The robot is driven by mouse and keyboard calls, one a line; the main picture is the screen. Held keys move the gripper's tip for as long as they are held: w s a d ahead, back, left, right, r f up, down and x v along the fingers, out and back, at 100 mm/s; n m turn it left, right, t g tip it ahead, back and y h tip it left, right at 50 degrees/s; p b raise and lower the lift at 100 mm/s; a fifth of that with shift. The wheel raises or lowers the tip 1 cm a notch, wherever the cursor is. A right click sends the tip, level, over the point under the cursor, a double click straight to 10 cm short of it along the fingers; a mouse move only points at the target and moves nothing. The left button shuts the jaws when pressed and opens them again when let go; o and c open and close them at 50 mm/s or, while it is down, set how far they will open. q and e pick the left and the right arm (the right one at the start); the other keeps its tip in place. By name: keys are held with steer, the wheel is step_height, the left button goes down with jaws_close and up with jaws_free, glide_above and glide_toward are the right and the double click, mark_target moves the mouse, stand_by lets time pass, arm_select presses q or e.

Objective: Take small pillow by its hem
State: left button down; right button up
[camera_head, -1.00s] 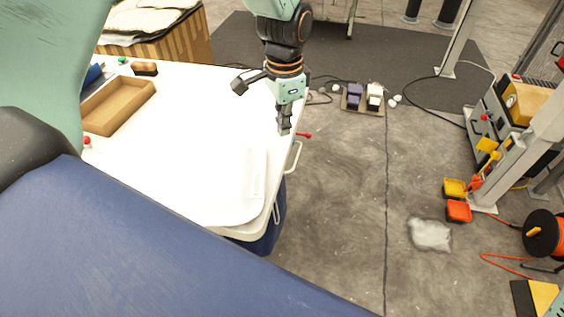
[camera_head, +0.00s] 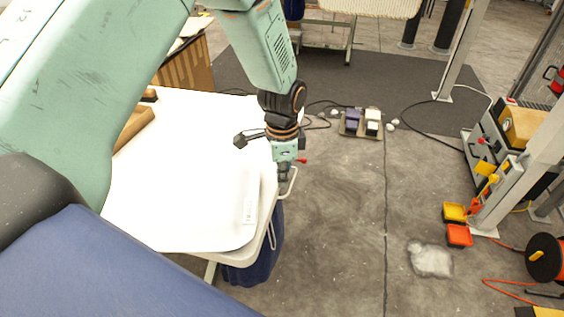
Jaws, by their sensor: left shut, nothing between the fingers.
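A flat white piece (camera_head: 180,200) with a small printed label near its right edge lies on the white table; I take it to be the small pillow, but its hem cannot be made out clearly. My left gripper (camera_head: 283,175) points down at the table's right edge. Its fingers are shut and empty, to the right of the white piece and apart from its labelled edge. My left arm crosses the upper left and hides part of the table. My right gripper is not in view.
The white table (camera_head: 265,222) ends at a rounded front corner, with blue material (camera_head: 255,258) below. A brown wooden tray (camera_head: 135,122) is partly hidden by my arm. A foot pedal board (camera_head: 362,124) and a white fluffy patch (camera_head: 430,260) lie on the floor to the right.

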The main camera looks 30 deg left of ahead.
arm_select(q)
steer(key=shift+s+a+f+p, duration=0.3)
steer(key=shift+a+f, duration=0.2)
steer(key=shift+f, duration=0.15)
steer(key=shift+s+a+f+p, duration=0.15)
steer(key=shift+s+a+f, duration=0.1)
steer(key=shift+a+f, duration=0.3)
steer(key=shift+s+a+p, duration=0.3)
steer(key=shift+s+a, duration=0.15)
steer(key=shift+s, duration=0.3)
steer(key=shift+w+a+f, duration=0.15)
steer(key=shift+w+a, duration=0.05)
steer(key=shift+s+d, duration=0.1)
steer(key=shift+s, duration=0.1)
